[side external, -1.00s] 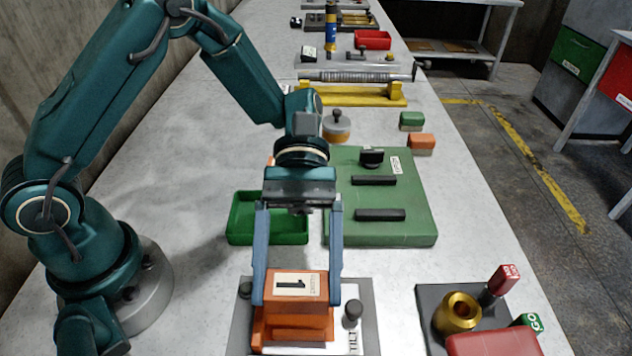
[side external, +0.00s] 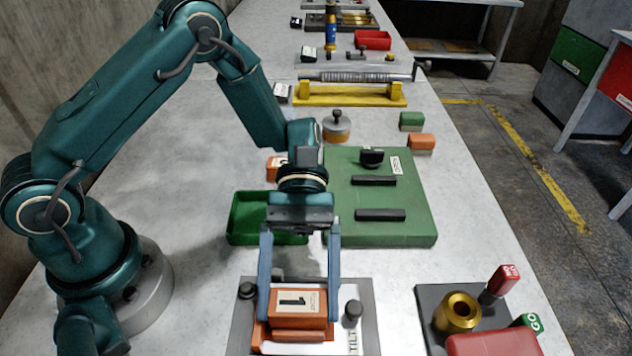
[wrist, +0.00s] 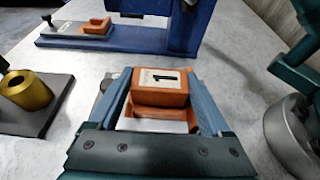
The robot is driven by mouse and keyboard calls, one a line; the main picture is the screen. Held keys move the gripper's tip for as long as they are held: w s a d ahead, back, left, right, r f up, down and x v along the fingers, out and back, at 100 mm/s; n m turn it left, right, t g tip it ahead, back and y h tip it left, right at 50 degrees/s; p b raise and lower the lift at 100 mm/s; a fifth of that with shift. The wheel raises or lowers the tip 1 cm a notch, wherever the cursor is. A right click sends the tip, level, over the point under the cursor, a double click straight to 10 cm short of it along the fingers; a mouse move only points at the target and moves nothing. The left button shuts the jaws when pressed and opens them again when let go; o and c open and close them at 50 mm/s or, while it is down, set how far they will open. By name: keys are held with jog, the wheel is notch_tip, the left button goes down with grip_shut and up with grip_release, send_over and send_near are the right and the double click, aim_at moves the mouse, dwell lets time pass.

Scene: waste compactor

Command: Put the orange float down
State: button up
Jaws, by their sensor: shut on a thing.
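The orange float (side external: 298,302) is a block with a cream label marked 1. My gripper (side external: 299,315) is shut on it, with one blue finger on each side. In the wrist view the float (wrist: 160,88) sits between the fingers (wrist: 160,95) with its label facing up. It is low over the grey plate (side external: 368,318) with a white face and a TILT label. A stepped orange part shows at the float's near side. I cannot tell whether the float touches the plate, since its underside is hidden.
Two dark knobs (side external: 352,309) flank the float. A green tray (side external: 245,240) and a green board (side external: 400,225) lie behind. A brass ring (side external: 460,312) and red and green GO blocks (side external: 527,322) stand to the right. A blue machine (wrist: 215,25) shows in the wrist view.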

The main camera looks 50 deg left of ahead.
jog(key=o, duration=1.2)
jog(key=shift+s+f, duration=0.2)
jog(key=shift+f, duration=0.35)
jog(key=shift+o, duration=0.2)
jog(key=shift+r, duration=0.45)
jog(key=r+v, duration=0.1)
jog(key=v, duration=1.1)
jog(key=s+a+r+m+t+y, duration=0.5)
jog(key=s+a+m+t+y, duration=0.2)
jog(key=t, duration=0.8)
jog(key=a+m+y, duration=0.1)
jog(key=m+y, duration=0.1)
jog(key=shift+s+a+r+y, duration=0.25)
jog(key=shift+s+a+y, duration=0.15)
